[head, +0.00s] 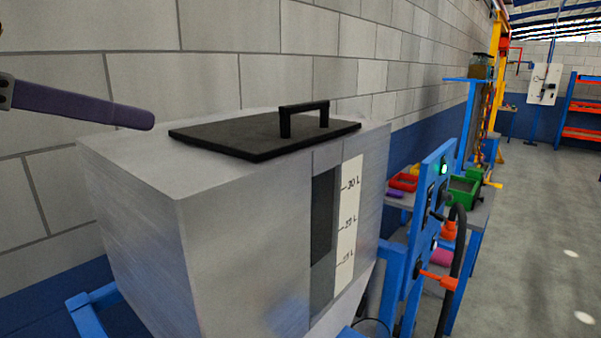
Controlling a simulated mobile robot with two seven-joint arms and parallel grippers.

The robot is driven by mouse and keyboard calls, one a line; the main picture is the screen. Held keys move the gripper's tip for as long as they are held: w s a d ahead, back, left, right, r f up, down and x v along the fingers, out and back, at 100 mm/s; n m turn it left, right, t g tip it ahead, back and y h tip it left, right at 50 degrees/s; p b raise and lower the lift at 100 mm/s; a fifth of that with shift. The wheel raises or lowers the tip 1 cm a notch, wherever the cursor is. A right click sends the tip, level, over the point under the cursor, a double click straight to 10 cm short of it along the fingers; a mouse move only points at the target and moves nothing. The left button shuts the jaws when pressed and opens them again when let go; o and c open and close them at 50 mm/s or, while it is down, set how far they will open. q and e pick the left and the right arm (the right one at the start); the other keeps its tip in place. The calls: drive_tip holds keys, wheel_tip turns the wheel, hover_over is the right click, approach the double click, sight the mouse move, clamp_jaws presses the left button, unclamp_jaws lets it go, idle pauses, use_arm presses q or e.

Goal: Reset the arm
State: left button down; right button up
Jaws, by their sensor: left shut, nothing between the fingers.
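My left gripper (146,120) comes in from the left edge and shows as a purple finger, shut and empty. Its tip is above the left back part of a grey metal tank (220,240), to the left of the lid and apart from it. A flat black lid (235,137) with a raised handle (303,110) lies on the tank's top. My right gripper is not in view.
The tank has a dark level window beside a white litre scale (347,225). A blue panel (428,210) with a green light stands right of it. Behind are red and green bins (464,191) on a bench. A block wall (200,85) runs close behind; open floor (545,220) lies right.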

use_arm(q)
drive_tip(key=s+d+f+n+g+y, duration=0.15)
drive_tip(key=s+f, duration=0.25)
drive_tip(key=f, duration=0.6)
drive_tip(key=s+a+f+n+g+y, duration=0.2)
drive_tip(key=s+f+g+y, duration=0.1)
drive_tip(key=s+f, duration=0.5)
drive_tip(key=s+a+f+n+g+y, duration=0.25)
drive_tip(key=s+f, duration=0.35)
drive_tip(key=s, duration=0.3)
wheel_tip(320, 180, up, 14)
drive_tip(key=s+y+p, duration=0.1)
drive_tip(key=p, duration=1.3)
drive_tip(key=shift+s, duration=0.25)
drive_tip(key=shift+r, duration=0.1)
